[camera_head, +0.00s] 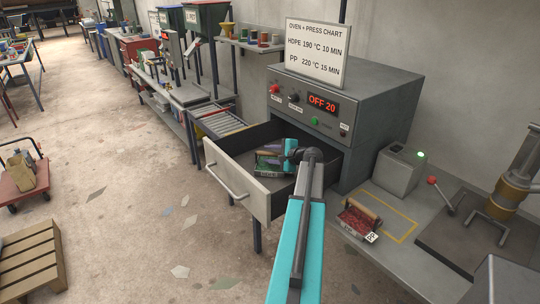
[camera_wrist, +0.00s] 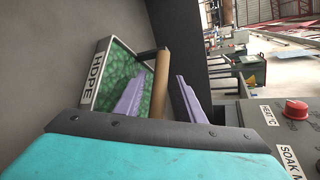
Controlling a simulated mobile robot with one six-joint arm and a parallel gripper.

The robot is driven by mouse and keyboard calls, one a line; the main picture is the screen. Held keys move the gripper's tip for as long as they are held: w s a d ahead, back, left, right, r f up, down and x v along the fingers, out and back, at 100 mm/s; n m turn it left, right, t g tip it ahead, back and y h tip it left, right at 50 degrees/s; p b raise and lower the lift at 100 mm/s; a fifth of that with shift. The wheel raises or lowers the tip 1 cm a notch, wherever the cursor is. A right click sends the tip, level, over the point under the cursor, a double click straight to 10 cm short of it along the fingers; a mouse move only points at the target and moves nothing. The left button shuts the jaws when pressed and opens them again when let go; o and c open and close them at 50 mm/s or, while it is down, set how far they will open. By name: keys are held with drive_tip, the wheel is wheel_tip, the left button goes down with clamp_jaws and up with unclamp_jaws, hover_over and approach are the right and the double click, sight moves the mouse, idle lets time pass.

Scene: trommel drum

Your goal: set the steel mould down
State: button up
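The steel mould (camera_head: 268,174) is inside the pulled-out oven drawer (camera_head: 232,180). It has grey sides, green contents, a brown handle and an HDPE label. In the wrist view the mould (camera_wrist: 97,75) fills the left middle, with its handle (camera_wrist: 161,80) upright in the picture. My gripper (camera_head: 278,156) reaches down into the drawer over the mould. In the wrist view its purple fingers (camera_wrist: 160,98) stand on both sides of the handle, with narrow gaps showing, so it looks open around it. Whether the mould's underside touches the drawer floor is hidden.
The oven (camera_head: 340,105) stands behind the drawer; its display reads OFF 20. A second mould (camera_head: 358,218) with red contents lies on the bench at right, by a yellow outline. A press (camera_head: 510,190) stands farther right. The drawer floor left of my arm is partly bare.

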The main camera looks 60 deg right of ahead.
drive_tip(key=shift+r, duration=0.1)
drive_tip(key=b+v, duration=0.2)
drive_tip(key=v, duration=0.4)
drive_tip(key=shift+s+a, duration=0.15)
drive_tip(key=shift+s, duration=0.15)
drive_tip(key=shift+s+a+r, duration=0.1)
drive_tip(key=shift+s+r, duration=0.15)
drive_tip(key=shift+s, duration=0.1)
drive_tip(key=shift+r, duration=0.1)
